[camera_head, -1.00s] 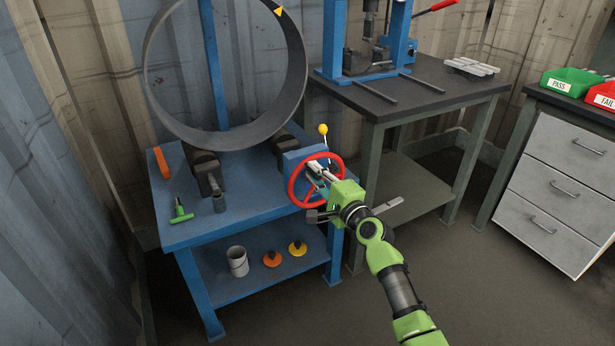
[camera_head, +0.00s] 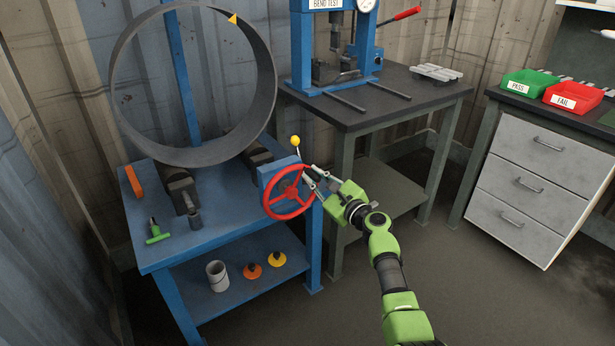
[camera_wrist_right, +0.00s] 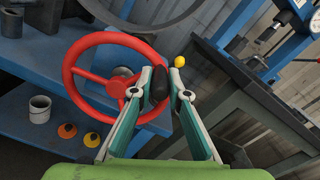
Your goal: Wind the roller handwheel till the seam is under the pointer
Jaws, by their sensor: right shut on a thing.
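The red handwheel (camera_head: 277,214) is on the front right of the blue roller stand. My right gripper (camera_head: 316,179) is at the wheel's upper right rim. In the right wrist view, its fingers (camera_wrist_right: 160,88) are shut on the wheel's dark handle (camera_wrist_right: 158,76), and the red rim (camera_wrist_right: 88,42) passes beside it. The large grey pipe ring (camera_head: 125,127) stands upright on the rollers (camera_head: 179,188). The yellow pointer (camera_head: 232,18) is at the ring's top right. I cannot make out a seam on the ring. My left gripper is not in view.
A lever with a yellow knob (camera_head: 295,140) rises behind the wheel. The blue stand (camera_head: 225,214) holds a green T-handled tool (camera_head: 157,234) and an orange bar (camera_head: 133,181). A dark bench (camera_head: 425,93) with a blue press (camera_head: 301,66) is behind my arm.

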